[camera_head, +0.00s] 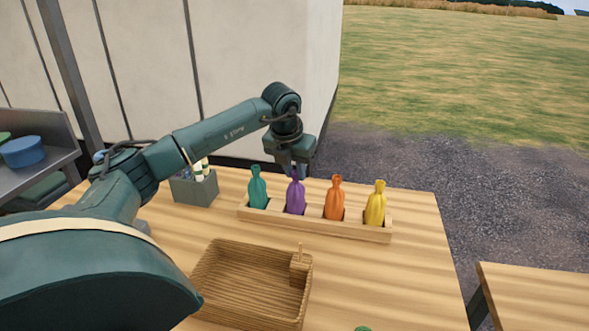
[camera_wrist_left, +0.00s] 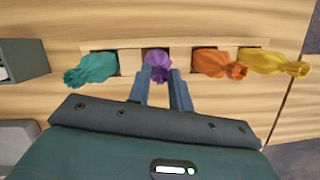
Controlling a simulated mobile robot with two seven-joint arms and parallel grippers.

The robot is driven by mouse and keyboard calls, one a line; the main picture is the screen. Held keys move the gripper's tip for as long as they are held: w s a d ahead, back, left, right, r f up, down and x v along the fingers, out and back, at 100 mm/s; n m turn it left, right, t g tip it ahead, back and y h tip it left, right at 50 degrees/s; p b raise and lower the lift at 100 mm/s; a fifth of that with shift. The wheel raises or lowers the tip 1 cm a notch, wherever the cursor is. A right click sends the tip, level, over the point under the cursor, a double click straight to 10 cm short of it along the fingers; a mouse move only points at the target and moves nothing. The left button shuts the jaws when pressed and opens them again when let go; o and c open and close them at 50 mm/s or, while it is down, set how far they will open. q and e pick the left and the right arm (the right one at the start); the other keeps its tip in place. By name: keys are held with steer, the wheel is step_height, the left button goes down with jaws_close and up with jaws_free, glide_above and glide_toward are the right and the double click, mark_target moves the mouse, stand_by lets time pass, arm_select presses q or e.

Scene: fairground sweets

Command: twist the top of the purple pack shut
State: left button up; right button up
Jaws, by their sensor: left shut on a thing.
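The purple pack (camera_head: 295,198) stands upright in a slot of the wooden rack (camera_head: 318,225), between the teal pack (camera_head: 257,188) and the orange pack (camera_head: 334,199). My left gripper (camera_head: 295,172) comes down from above and is shut on the top of the purple pack. In the left wrist view the purple pack (camera_wrist_left: 158,62) shows between the two fingers (camera_wrist_left: 160,88), and its ruffled top faces the camera. The yellow pack (camera_head: 376,205) stands at the rack's right end. My right gripper is not in view.
A grey box (camera_head: 195,190) with light-coloured items stands left of the rack; it also shows in the left wrist view (camera_wrist_left: 22,58). A wooden tray (camera_head: 235,295) with a small upright peg lies in front. The table's right side is clear.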

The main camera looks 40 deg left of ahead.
arm_select(q)
steer(key=m, duration=0.3)
steer(key=shift+r+h, duration=0.1)
steer(key=shift+h, duration=0.3)
steer(key=m+h+p, duration=0.1)
steer(key=m, duration=0.2)
steer(key=shift+m, duration=0.4)
steer(key=m+h+p, duration=0.1)
steer(key=m, duration=0.2)
steer(key=m+g+p, duration=0.1)
steer(key=m, duration=0.2)
steer(key=shift+m+h, duration=0.3)
steer(key=shift+h, duration=0.1)
steer(key=m, duration=0.2)
steer(key=m+g, duration=0.1)
steer(key=m, duration=0.2)
steer(key=shift+d+g+h+p, duration=0.1)
steer(key=shift+g+h+p, duration=0.2)
steer(key=shift+h, duration=0.1)
steer(key=m, duration=0.3)
steer(key=shift+g, duration=0.4)
steer(key=m+g, duration=0.1)
steer(key=m, duration=0.3)
steer(key=shift+y+b, duration=0.3)
steer(key=o, duration=0.6)
